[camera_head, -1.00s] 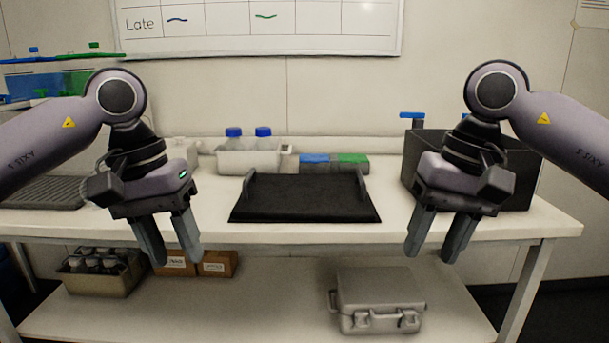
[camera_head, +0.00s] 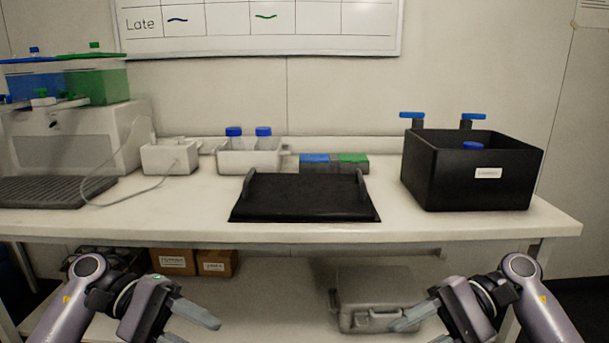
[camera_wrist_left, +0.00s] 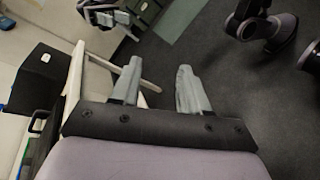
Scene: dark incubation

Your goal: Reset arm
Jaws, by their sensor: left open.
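My left gripper (camera_head: 192,325) is low at the bottom left of the head view, in front of the bench and below its top. It is open and empty; its two grey fingers also show apart in the left wrist view (camera_wrist_left: 158,85). My right gripper (camera_head: 418,325) is low at the bottom right, in front of the lower shelf. Its lower part is cut off by the frame edge, and I cannot tell its jaw opening. Neither gripper touches anything on the bench.
The bench (camera_head: 420,228) holds a black tray (camera_head: 305,197), a black bin (camera_head: 470,170), a white rack (camera_head: 250,160) with blue-capped bottles, blue and green blocks (camera_head: 334,162), and a white machine at left (camera_head: 70,140). A grey case (camera_head: 375,295) and cardboard boxes (camera_head: 215,263) sit below.

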